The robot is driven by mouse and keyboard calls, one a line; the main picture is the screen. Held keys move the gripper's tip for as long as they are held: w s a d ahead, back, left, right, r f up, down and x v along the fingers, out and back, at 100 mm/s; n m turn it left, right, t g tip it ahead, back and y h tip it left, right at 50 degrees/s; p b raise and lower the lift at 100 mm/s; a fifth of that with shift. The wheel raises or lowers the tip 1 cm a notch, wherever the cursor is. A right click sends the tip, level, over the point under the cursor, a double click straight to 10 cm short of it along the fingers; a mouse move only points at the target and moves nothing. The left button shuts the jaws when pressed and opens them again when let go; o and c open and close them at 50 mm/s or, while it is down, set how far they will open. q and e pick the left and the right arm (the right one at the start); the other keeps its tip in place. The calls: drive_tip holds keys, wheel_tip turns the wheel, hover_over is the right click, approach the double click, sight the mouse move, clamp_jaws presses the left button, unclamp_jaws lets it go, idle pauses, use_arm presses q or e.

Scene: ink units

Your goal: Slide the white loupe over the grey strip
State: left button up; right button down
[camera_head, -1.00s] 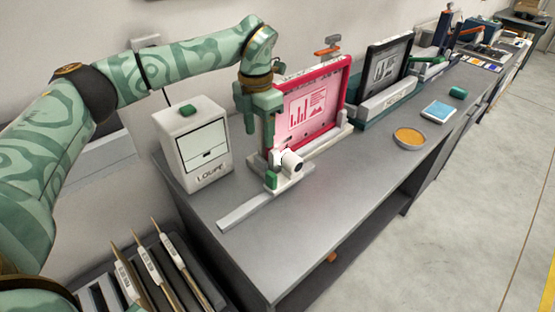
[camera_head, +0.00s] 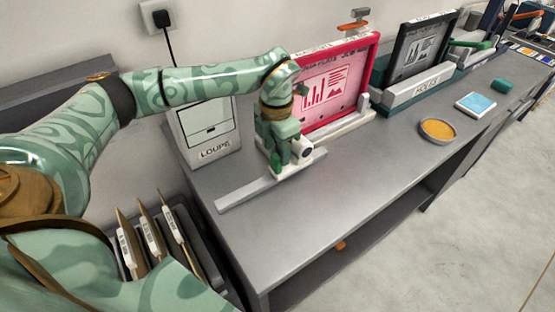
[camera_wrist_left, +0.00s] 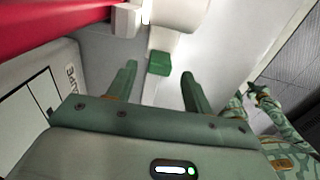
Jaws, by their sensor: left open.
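The white loupe (camera_head: 303,151) stands at the far end of the grey strip (camera_head: 243,192), by the foot of the red-framed screen. The strip lies flat on the grey bench and runs toward the lower left. My left gripper (camera_head: 277,166) is low at the loupe's left side and partly hides it. In the left wrist view my left gripper (camera_wrist_left: 158,82) is open, and the loupe's green grip (camera_wrist_left: 159,63) shows ahead, in the gap between the fingertips. The loupe's white body (camera_wrist_left: 178,22) is beyond it. I cannot tell whether the fingers touch it.
A white box labelled LOUPE (camera_head: 212,140) stands left behind the gripper. The red-framed screen (camera_head: 335,90) is close behind the loupe. An orange dish (camera_head: 437,130) and a blue pad (camera_head: 475,103) lie to the right. The bench front beside the strip is clear.

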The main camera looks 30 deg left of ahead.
sight(276, 157)
use_arm(q)
wheel_tip(276, 157, down, 3)
drive_tip(key=shift+s+r, duration=0.1)
drive_tip(key=shift+f, duration=0.5)
use_arm(e)
drive_tip(key=shift+d+f, duration=0.35)
